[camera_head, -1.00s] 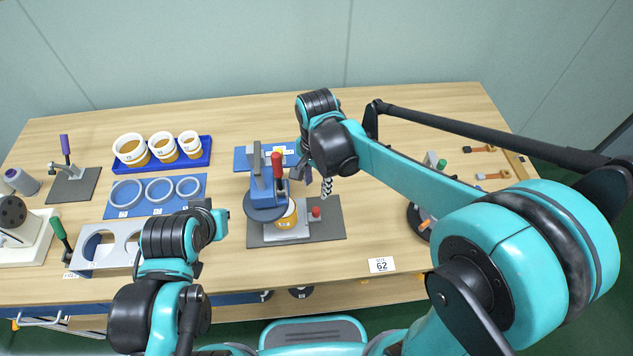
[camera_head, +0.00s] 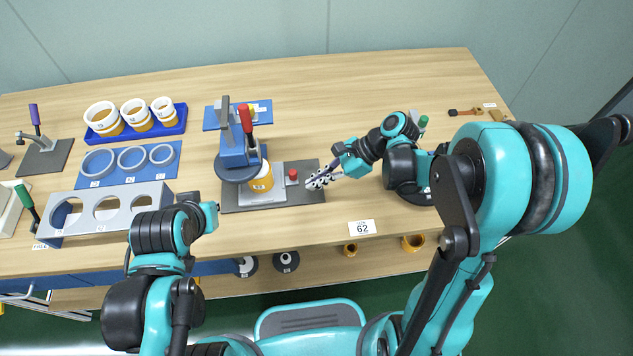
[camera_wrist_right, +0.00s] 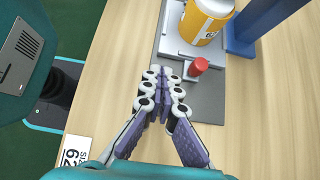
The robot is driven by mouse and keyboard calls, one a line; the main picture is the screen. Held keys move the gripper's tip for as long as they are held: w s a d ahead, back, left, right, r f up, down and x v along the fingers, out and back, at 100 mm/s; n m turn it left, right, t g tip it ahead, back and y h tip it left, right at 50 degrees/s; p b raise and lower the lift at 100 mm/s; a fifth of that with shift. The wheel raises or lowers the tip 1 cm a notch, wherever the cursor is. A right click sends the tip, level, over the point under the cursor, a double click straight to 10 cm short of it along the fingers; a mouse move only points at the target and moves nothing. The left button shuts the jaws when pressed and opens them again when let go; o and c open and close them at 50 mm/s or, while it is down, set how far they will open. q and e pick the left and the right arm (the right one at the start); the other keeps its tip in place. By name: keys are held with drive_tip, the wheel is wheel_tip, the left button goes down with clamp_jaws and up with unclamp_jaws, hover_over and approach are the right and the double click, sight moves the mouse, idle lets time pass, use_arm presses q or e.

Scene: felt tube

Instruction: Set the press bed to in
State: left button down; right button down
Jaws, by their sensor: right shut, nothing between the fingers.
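The blue press (camera_head: 238,155) with a red lever (camera_head: 245,118) stands on a dark grey base plate (camera_head: 240,203). Its light grey bed (camera_head: 278,178) carries an orange and white cup (camera_head: 262,180), partly under the press head; the bed also shows in the wrist view (camera_wrist_right: 172,42). A red knob (camera_head: 293,173) is at the bed's right end and shows in the wrist view (camera_wrist_right: 198,67). My right gripper (camera_head: 309,183) is shut and empty, just right of the knob, apart from it by a small gap (camera_wrist_right: 161,76). My left gripper (camera_head: 212,212) is at the front left; its fingers are unclear.
A grey rack with round holes (camera_head: 160,190) stands left of the press. A blue mat with rings (camera_head: 108,177) and a blue tray of cups (camera_head: 180,124) lie behind it. A label marked 62 (camera_head: 362,227) is at the table's front edge. Bare table lies behind and right of the press.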

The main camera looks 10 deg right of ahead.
sight(257, 201)
drive_tip(key=b+x, duration=0.2)
drive_tip(key=x, duration=0.4)
drive_tip(key=shift+f, duration=0.15)
drive_tip(key=a, duration=0.3)
drive_tip(key=shift+a+b, duration=0.2)
drive_tip(key=shift+b, duration=0.15)
drive_tip(key=shift+a, duration=0.4)
drive_tip(key=a, duration=0.5)
drive_tip(key=shift+a, duration=0.15)
